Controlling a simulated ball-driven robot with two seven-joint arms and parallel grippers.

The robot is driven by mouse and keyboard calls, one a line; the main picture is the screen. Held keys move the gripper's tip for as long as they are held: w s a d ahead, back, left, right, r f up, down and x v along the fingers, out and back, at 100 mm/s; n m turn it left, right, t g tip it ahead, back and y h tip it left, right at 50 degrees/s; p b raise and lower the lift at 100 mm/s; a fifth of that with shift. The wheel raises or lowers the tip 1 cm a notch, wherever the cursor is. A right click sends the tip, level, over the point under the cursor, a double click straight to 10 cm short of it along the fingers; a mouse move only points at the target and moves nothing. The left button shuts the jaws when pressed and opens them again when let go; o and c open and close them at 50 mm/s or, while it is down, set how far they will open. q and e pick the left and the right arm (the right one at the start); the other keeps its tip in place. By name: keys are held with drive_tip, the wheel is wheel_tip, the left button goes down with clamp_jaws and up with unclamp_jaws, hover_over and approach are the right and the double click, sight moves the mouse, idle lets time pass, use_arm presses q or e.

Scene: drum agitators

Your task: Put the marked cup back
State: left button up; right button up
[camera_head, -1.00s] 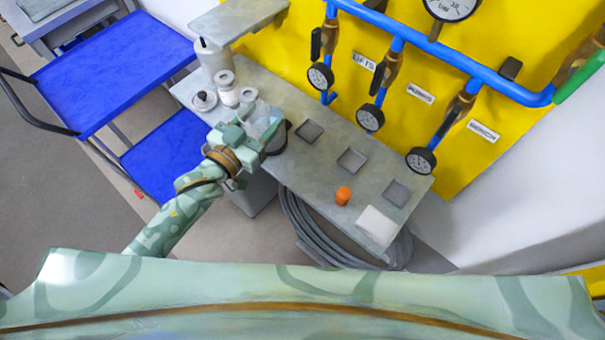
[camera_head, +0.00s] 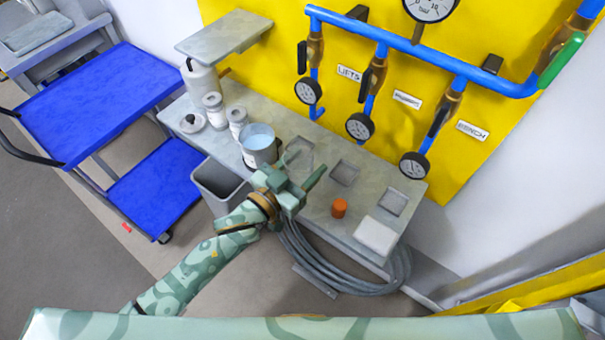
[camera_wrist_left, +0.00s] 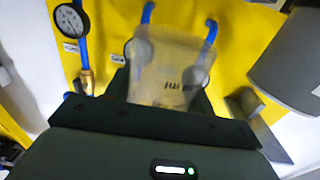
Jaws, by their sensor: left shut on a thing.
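My left gripper (camera_head: 301,180) is over the bench in the head view, shut on a clear cup (camera_head: 298,150). The cup shows between the fingers in the wrist view (camera_wrist_left: 170,72), translucent with dark marks on its wall. In the head view it overlaps the leftmost square recess of the bench; I cannot tell whether it touches the bench. The middle recess (camera_head: 344,172) and right recess (camera_head: 393,201) look empty. A grey vessel with pale blue contents (camera_head: 258,143) stands just left of the cup. My right gripper is not in view.
White jars (camera_head: 213,112), a white bottle (camera_head: 201,78) and a round lid (camera_head: 192,122) stand at the bench's left end. An orange piece (camera_head: 339,208) and white block (camera_head: 375,236) lie to the right. Gauges and blue pipes (camera_head: 425,57) line the yellow wall behind. A grey bin (camera_head: 220,188) stands below.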

sight(303, 164)
use_arm(q)
drive_tip(key=w+f+b, duration=0.1)
drive_tip(key=w+f, duration=0.2)
drive_tip(key=shift+f, duration=0.3)
wheel_tip(303, 164, down, 3)
drive_tip(key=shift+f+b, duration=0.1)
drive_tip(key=shift+b, duration=0.8)
drive_tip(key=o, duration=1.1)
